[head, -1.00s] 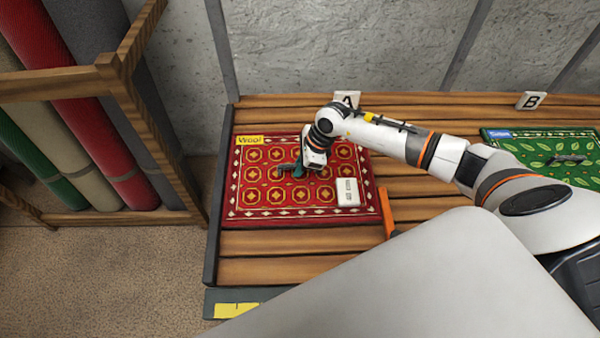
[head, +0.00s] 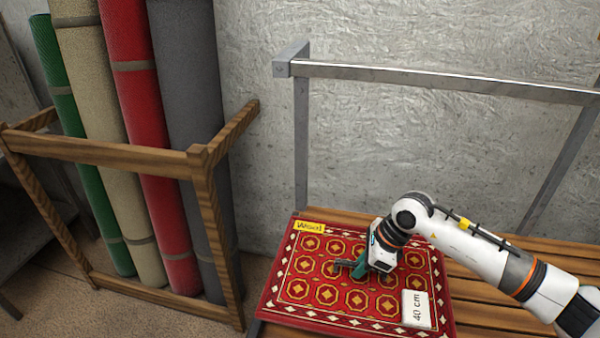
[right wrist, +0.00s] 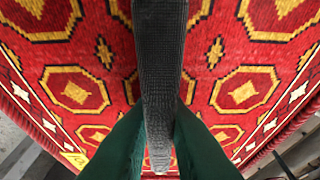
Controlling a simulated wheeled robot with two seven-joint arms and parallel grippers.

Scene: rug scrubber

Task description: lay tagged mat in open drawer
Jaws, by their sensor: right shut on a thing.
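A red patterned mat (head: 275,301) with gold octagons lies at the lower middle of the head view. It bears a yellow label (head: 310,227) reading "Wool" and a white "40 cm" tag (head: 416,309). My right gripper (head: 358,268) is over the mat's middle. In the right wrist view its green fingers (right wrist: 158,130) are shut on a dark grey grip (right wrist: 160,65) above the red pattern. I cannot tell whether the mat touches the slats or hangs just above them. No open drawer shows now. My left gripper is not in view.
A wooden rack (head: 100,152) with several upright rolled rugs stands left of the mat. Wooden slats (head: 490,290) extend right, under my arm. A grey metal frame (head: 440,79) rises behind, against the rough wall (head: 440,150). Brown floor shows at lower left.

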